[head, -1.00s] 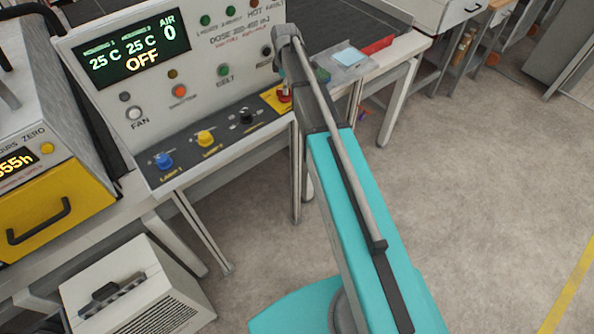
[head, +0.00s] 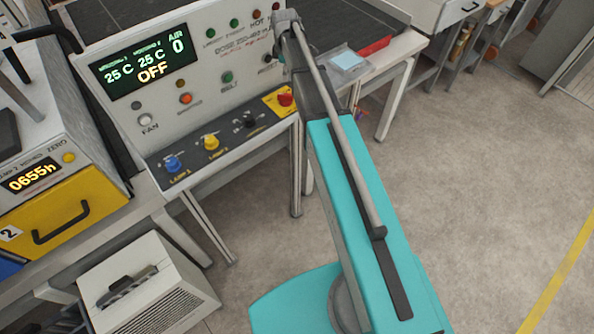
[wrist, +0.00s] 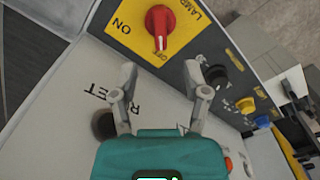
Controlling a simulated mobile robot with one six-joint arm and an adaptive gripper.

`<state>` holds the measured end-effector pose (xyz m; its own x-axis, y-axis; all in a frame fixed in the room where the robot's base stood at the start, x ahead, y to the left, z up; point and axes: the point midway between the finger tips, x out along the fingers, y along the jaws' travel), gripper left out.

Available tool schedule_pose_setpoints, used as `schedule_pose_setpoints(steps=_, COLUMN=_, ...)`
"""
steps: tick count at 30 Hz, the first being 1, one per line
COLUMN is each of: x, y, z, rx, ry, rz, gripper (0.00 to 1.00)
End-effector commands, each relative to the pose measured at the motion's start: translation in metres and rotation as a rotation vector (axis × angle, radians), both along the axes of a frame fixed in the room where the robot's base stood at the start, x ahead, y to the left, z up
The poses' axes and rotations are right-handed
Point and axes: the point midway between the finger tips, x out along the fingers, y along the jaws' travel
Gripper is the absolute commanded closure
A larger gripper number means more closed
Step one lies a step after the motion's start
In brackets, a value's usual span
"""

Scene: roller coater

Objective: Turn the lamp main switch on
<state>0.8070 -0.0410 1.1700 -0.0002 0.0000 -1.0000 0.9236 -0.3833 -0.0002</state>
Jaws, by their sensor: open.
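The lamp main switch is a red rotary knob (head: 285,99) on a yellow plate at the right end of the panel's dark lower strip. In the wrist view the red knob (wrist: 160,24) is at the top, and its handle's white-marked end is beside the OFF label. The ON label (wrist: 121,26) is to its left. My gripper (wrist: 160,75) is open and empty, its two fingers apart and in front of the white panel, below the knob in the picture. No contact with the knob shows. In the head view my arm hides the gripper.
Black (head: 250,121), yellow (head: 211,142) and blue (head: 173,163) knobs line the same strip. The display (head: 142,70) reads OFF. A dark button (wrist: 104,125) is near my left finger in the wrist view. Open floor lies to the right.

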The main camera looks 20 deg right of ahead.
Motion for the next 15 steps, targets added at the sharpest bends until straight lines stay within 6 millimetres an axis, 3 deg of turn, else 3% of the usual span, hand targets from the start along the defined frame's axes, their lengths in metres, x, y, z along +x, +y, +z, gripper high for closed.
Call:
schedule_pose_setpoints(steps=3, x=0.000, y=0.000, z=0.014, rx=0.000, ry=0.000, rz=0.000, gripper=0.40)
schedule_pose_setpoints(steps=15, x=0.000, y=0.000, z=0.035, rx=0.000, ry=0.000, rz=0.000, gripper=0.40)
